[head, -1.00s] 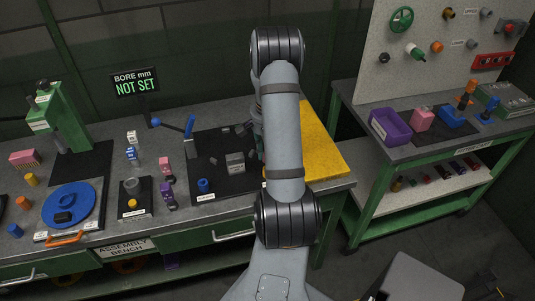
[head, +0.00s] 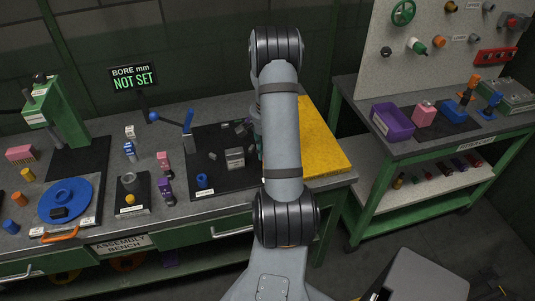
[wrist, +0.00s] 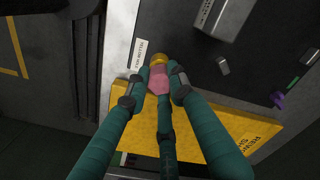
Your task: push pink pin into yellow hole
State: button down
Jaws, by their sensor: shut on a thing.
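The pink pin (wrist: 158,80) shows in the wrist view between the teal fingers of my gripper (wrist: 156,88), which is shut on it. The yellow hole piece (wrist: 158,58) lies just past the pin's far end, partly covered by it. The pin lines up with the yellow piece in the picture. I cannot tell whether the pin touches it or is partly inside. In the head view my arm hides the gripper, pin and yellow hole.
A grey block (head: 234,156) and a blue ring (head: 202,181) are on the mat. A yellow panel (head: 322,145) lies at the bench's right end. A second bench (head: 440,145) stands right.

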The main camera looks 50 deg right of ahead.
jog(key=shift+f+b, duration=0.3)
jog(key=shift+f, duration=0.1)
jog(key=c, duration=1.5)
grip_release()
jog(key=shift+o, duration=0.3)
notch_tip(320, 180, up, 12)
notch_tip(320, 180, down, 12)
jog(key=shift+f, duration=0.1)
jog(key=shift+r+p, duration=0.45)
jog(key=shift+r, duration=0.1)
